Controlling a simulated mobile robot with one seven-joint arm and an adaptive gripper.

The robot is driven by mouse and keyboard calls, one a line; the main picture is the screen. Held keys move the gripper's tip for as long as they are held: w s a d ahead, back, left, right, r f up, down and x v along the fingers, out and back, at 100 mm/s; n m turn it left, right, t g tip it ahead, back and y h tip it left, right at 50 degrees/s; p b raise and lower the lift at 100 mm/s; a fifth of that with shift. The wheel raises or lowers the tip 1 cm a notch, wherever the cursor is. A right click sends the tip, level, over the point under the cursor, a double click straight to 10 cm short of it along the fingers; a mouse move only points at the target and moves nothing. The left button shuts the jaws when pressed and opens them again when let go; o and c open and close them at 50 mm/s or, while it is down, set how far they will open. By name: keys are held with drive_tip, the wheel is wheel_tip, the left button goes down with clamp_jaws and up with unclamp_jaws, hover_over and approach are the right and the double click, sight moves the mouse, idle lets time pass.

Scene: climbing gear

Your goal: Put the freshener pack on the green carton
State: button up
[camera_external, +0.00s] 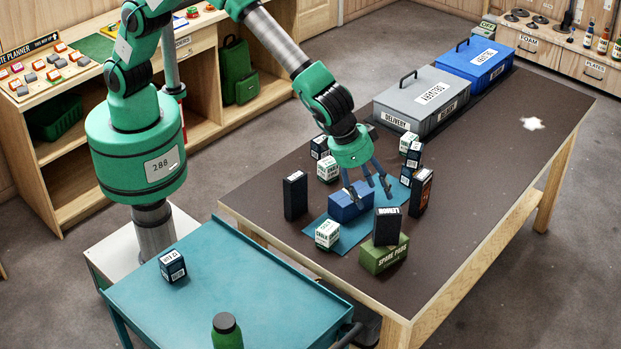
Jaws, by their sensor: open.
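The green carton (384,258), marked "SPARE PADS", lies near the front edge of the brown table. A dark upright box (387,227) with a pale label appears to stand on top of it; I cannot tell from the print whether it is the freshener pack. My gripper (371,198) is open with its fingers pointing down, behind and a little left of that dark box. It is close to a blue box (349,206) on a blue mat (350,236). Nothing shows between its fingers.
Small white-and-green boxes (327,235) and dark upright boxes (295,196) stand around the mat. A black-and-orange box (421,192) stands right of my gripper. Grey (422,100) and blue (475,63) cases are at the back. The table's right side is clear. A teal cart (225,285) stands in front.

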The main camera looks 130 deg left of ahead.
drive_tip(key=s+d+r+m+t+h, duration=0.15)
drive_tip(key=s+d+r, duration=0.25)
drive_tip(key=s+r, duration=0.9)
drive_tip(key=s+d+r+m, duration=0.3)
drive_tip(key=s+d+r, duration=0.1)
drive_tip(key=s+r, duration=0.95)
drive_tip(key=s+d+m+h, duration=0.1)
drive_tip(key=s+d+m, duration=0.1)
drive_tip(key=s, duration=1.3)
drive_tip(key=s+d+f+m, duration=0.1)
drive_tip(key=s+d, duration=0.3)
drive_tip(key=s, duration=1.1)
drive_tip(key=shift+d+f+m+t+h, duration=0.2)
drive_tip(key=shift+d+m+t+h, duration=0.2)
drive_tip(key=shift+m, duration=0.25)
drive_tip(key=shift+f+b, duration=0.45)
